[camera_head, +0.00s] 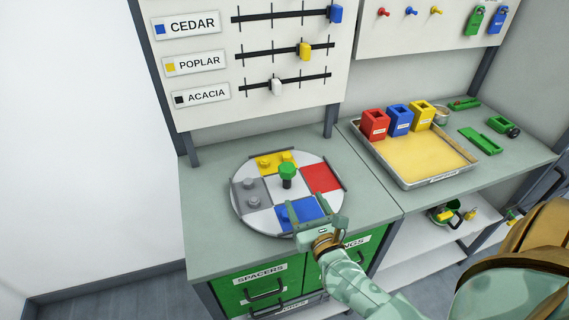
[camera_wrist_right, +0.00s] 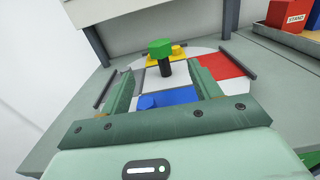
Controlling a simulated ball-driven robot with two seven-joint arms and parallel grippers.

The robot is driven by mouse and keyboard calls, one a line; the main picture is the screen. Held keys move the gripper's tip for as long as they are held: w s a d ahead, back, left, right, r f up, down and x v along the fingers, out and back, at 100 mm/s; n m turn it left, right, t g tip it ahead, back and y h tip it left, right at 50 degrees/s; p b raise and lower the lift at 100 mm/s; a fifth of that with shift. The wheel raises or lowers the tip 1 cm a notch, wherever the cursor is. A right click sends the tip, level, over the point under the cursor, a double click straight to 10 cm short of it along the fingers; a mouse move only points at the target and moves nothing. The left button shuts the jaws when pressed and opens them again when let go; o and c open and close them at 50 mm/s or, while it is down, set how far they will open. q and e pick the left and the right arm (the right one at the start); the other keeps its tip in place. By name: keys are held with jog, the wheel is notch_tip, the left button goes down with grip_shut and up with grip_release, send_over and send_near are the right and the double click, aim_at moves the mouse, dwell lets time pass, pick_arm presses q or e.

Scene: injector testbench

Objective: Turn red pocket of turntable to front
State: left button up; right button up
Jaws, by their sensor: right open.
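The round turntable (camera_head: 240,208) lies on the left bench top, with a green knob (camera_head: 287,170) on a black post at its centre. Its red pocket (camera_head: 322,178) is at the right and looks empty. The yellow pocket (camera_head: 276,162) is at the back, the grey pocket (camera_head: 250,191) at the left and the blue pocket (camera_head: 298,214) at the front; these hold small parts. My right gripper (camera_head: 307,209) is open over the front edge of the turntable. In the right wrist view its fingers (camera_wrist_right: 166,88) frame the blue pocket (camera_wrist_right: 168,97), with the knob (camera_wrist_right: 161,48) beyond. My left gripper is out of view.
A metal tray (camera_head: 437,180) with red, blue and yellow bins stands on the right bench. A panel with sliders (camera_head: 285,47) rises behind the turntable. Green drawers (camera_head: 263,285) are below the bench edge. The bench left of the turntable is clear.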

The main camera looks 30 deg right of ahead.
aim_at(284, 162)
jog(key=x, duration=1.5)
jog(key=shift+w+r, duration=0.1)
jog(key=shift+w, duration=0.3)
jog(key=shift+a, duration=0.1)
grip_shut()
